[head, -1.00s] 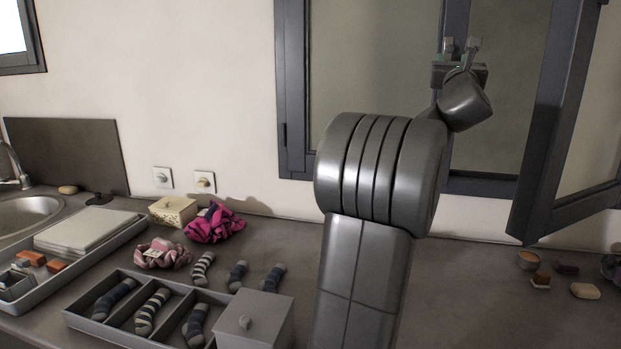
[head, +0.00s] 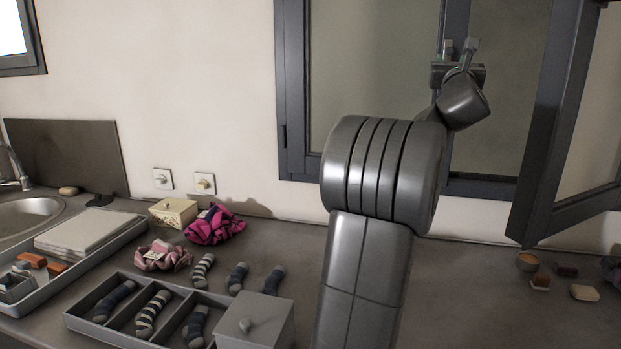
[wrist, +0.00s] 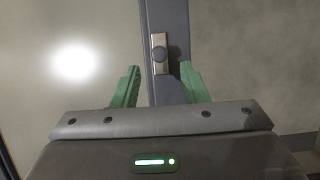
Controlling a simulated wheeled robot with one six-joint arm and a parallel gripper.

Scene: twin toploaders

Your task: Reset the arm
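My arm rises from the bottom of the head view, and my gripper (head: 460,47) is held high in front of the window, well above the counter. In the wrist view my gripper (wrist: 160,88) shows two green fingers standing apart with a gap between them. Nothing is held between them. Behind the gap are the dark window frame post (wrist: 168,20) and a small metal latch (wrist: 159,50); I cannot tell the distance to them.
A compartment tray (head: 75,318) with socks and a grey lidded box (head: 262,318) stand at front left. Loose socks, a pink scrunchie (head: 163,255), a magenta cloth (head: 215,225) and a patterned box (head: 173,212) lie behind. An open window sash (head: 545,130) juts out at right.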

